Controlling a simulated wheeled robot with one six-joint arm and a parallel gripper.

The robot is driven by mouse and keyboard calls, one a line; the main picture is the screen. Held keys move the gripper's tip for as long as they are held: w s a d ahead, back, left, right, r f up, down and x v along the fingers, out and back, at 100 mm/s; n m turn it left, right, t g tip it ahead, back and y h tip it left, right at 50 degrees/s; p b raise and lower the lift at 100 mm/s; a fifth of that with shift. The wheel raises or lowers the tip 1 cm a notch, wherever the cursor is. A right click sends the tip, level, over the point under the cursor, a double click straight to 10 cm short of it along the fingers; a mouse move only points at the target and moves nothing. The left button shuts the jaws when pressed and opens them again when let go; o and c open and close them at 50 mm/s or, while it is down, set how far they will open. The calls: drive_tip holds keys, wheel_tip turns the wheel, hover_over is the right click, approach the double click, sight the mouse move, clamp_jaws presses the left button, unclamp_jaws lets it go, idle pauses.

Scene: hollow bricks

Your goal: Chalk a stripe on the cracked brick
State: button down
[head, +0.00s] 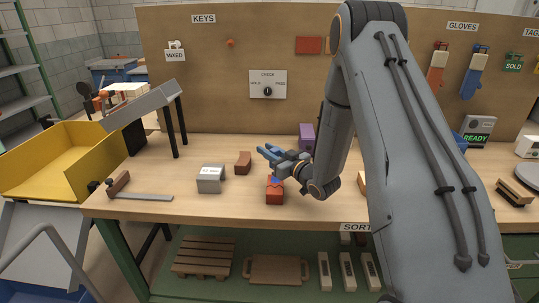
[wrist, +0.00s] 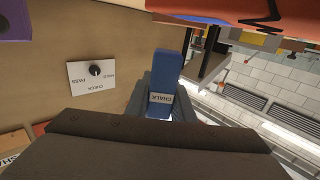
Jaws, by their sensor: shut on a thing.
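The cracked brick (head: 275,194) is orange-red and lies on the bench near its front edge. In the wrist view it also shows at the top right (wrist: 285,12), with a black zigzag crack on its face. A small blue patch shows on its upper part in the head view; I cannot tell whether it is a mark. My gripper (head: 272,153) is just above and behind the brick. It is shut on the blue chalk (wrist: 170,70), which carries a CHALK label and sticks out past the fingers. I cannot tell whether the chalk touches the brick.
A brown brick (head: 243,162) and a grey block (head: 210,179) stand to the left, a purple brick (head: 307,133) behind. A brown-ended metal tool (head: 140,195) lies farther left. A yellow bin (head: 60,160) is beyond the bench's left end. The bench front between is clear.

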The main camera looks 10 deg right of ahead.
drive_tip(key=shift+r+p, duration=1.3)
drive_tip(key=shift+r, duration=1.3)
